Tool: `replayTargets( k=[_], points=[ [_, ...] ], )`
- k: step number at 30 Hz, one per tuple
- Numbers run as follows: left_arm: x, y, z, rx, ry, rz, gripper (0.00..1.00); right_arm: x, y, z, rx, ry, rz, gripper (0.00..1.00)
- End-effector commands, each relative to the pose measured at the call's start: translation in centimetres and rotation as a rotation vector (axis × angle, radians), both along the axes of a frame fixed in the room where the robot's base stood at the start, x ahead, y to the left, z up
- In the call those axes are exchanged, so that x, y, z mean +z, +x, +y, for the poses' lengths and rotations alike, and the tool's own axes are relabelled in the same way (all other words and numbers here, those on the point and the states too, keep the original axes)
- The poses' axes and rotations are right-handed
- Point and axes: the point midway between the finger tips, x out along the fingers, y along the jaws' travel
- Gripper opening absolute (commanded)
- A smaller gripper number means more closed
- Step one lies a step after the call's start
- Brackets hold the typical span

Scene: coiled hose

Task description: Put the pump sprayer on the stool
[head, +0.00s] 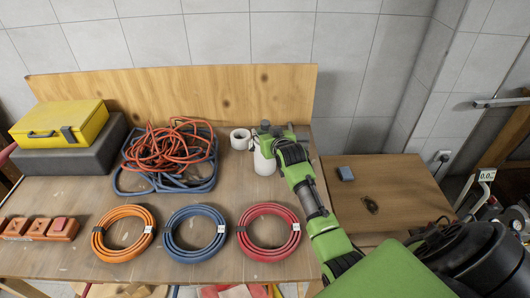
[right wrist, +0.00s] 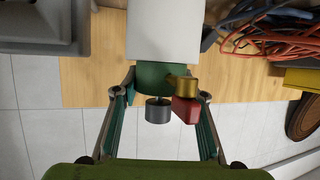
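The pump sprayer (head: 264,161) is a white bottle at the right end of the wooden workbench, in front of the backboard. In the right wrist view its white body (right wrist: 165,30) is at the top, with a green collar, brass nozzle and red trigger below. My right gripper (head: 270,133) is at the sprayer's top, its fingers on both sides of the collar in the wrist view (right wrist: 160,75). Whether they press on it is unclear. My left gripper is out of view.
A white roll (head: 240,139) stands just left of the sprayer. Orange, blue and red hose coils (head: 268,232) lie in front. A small blue block (head: 345,173) and a dark item (head: 370,204) are on the lower top.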

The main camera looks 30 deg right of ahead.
Motion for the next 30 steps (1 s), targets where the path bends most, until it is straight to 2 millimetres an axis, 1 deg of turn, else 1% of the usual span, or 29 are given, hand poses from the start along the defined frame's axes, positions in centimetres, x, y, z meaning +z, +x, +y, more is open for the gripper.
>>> replayTargets(
  k=[1,2,3,16,20,24,30],
  points=[
    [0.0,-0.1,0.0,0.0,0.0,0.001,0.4,0.0,0.0,0.0,0.0,0.0,0.001,0.1],
    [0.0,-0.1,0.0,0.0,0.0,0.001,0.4,0.0,0.0,0.0,0.0,0.0,0.001,0.03],
    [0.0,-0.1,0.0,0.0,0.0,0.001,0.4,0.0,0.0,0.0,0.0,0.0,0.001,0.0],
    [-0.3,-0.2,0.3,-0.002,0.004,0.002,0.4,0.7,0.1,0.0,0.0,-0.002,-0.006,0.0],
    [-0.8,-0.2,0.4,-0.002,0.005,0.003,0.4,1.7,0.1,0.0,0.0,-0.003,-0.008,0.0],
    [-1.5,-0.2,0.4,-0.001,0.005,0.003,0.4,3.3,0.1,-0.1,0.0,-0.004,-0.009,0.0],
    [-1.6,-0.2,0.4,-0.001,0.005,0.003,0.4,5.4,-1.7,0.5,0.0,-0.002,-0.008,0.0]
  ],
)
